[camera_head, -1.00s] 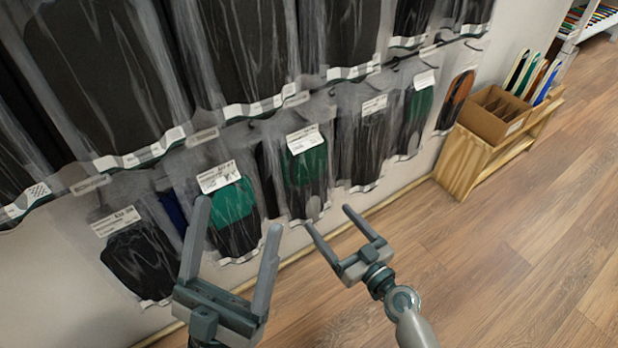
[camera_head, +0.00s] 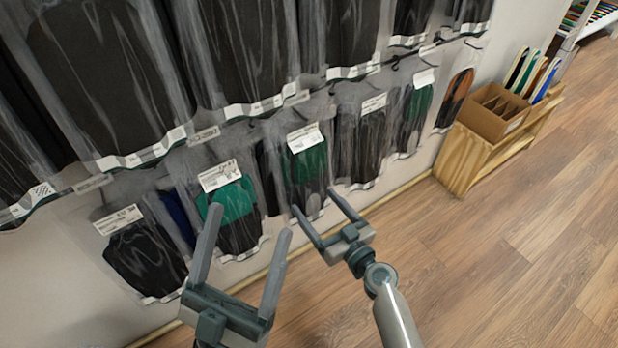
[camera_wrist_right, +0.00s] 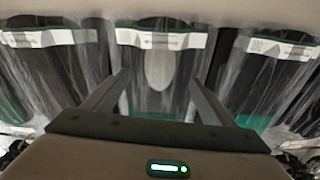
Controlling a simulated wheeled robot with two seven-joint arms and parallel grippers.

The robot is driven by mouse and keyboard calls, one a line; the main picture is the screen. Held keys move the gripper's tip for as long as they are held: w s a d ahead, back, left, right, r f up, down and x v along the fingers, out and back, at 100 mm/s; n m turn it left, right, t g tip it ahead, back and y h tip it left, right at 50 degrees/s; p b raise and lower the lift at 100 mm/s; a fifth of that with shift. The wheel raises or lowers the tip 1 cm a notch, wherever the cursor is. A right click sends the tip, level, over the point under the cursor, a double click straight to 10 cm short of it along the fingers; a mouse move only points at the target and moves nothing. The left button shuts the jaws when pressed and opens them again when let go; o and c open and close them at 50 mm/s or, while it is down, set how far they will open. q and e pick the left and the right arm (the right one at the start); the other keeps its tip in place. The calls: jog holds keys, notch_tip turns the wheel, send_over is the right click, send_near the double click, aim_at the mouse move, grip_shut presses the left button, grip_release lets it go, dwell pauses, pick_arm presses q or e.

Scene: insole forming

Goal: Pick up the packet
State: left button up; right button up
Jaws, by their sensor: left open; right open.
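Several clear packets with dark and green contents hang on the wall in a lower row; which one the task means cannot be told. A black-and-green packet (camera_head: 307,165) hangs in the middle, just beyond my right gripper (camera_head: 318,212), which is open and empty. In the right wrist view, my right gripper (camera_wrist_right: 156,82) has its fingers apart, with a packet (camera_wrist_right: 158,70) bearing a white label band between or behind them; contact cannot be told. My left gripper (camera_head: 250,235) is open and empty in front of another black-and-green packet (camera_head: 236,202), partly covering it.
Larger dark packets (camera_head: 245,45) hang in the row above. A black packet (camera_head: 145,258) hangs at lower left. A wooden rack (camera_head: 460,158) with a cardboard box (camera_head: 490,115) stands on the right. The wooden floor (camera_head: 520,250) is clear.

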jog(key=shift+w+a, duration=0.15)
jog(key=shift+w, duration=0.1)
pick_arm(q)
jog(key=shift+d+f, duration=0.15)
jog(key=shift+f, duration=0.15)
jog(key=shift+r, duration=0.1)
pick_arm(e)
jog(key=c, duration=1.2)
pick_arm(q)
jog(key=shift+r, duration=0.1)
pick_arm(e)
jog(key=shift+r, duration=0.1)
